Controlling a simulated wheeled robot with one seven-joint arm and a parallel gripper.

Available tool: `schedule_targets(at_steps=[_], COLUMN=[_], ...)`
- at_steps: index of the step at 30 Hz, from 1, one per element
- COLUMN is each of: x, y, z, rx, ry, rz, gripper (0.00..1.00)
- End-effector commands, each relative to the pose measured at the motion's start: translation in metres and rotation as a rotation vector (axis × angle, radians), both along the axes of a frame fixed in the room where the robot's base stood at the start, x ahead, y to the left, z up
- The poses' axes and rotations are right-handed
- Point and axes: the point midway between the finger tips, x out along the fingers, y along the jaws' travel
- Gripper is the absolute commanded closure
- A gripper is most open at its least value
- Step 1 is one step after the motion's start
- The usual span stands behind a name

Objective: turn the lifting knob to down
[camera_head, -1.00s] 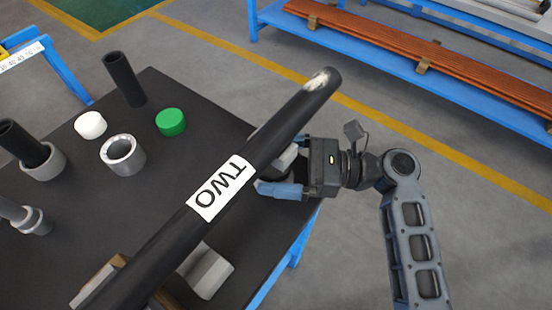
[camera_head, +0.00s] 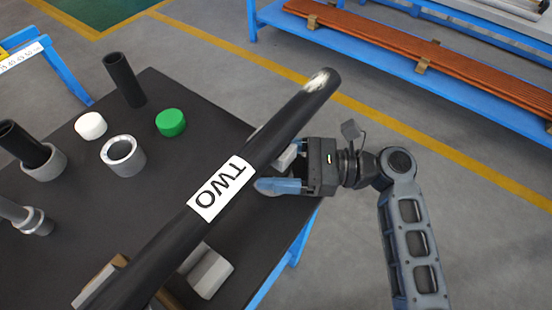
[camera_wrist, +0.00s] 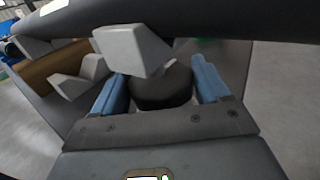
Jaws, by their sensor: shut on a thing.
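A dark round knob, which appears to be the lifting knob (camera_wrist: 162,90), sits between the blue fingers of my gripper (camera_wrist: 157,78) in the wrist view. My gripper is shut on it. A light grey angular block (camera_wrist: 130,48) partly covers the knob there, so its setting cannot be read. In the head view my gripper (camera_head: 276,170) is at the right edge of the black table, beside and partly below the long black pipe (camera_head: 262,148). The pipe carries a white label reading TWO (camera_head: 220,188). The knob cannot be made out in the head view.
The black table (camera_head: 205,133) holds a green cap (camera_head: 170,122), a white cap (camera_head: 90,125), a grey ring (camera_head: 122,155) and dark tubes. The pipe slants above it over grey supports (camera_head: 209,274). A blue rack (camera_head: 460,98) stands behind. The floor to the right is open.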

Motion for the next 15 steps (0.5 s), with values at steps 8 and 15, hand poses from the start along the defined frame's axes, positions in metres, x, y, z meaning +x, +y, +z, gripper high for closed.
schedule_targets(at_steps=[8,15], x=[0.0012,0.0006], y=[-0.0004,-0.0007], z=[0.0022,-0.0003], rx=[-0.002,-0.001], ry=[0.003,0.001], rz=[0.107,0.120], gripper=[0.55,0.55])
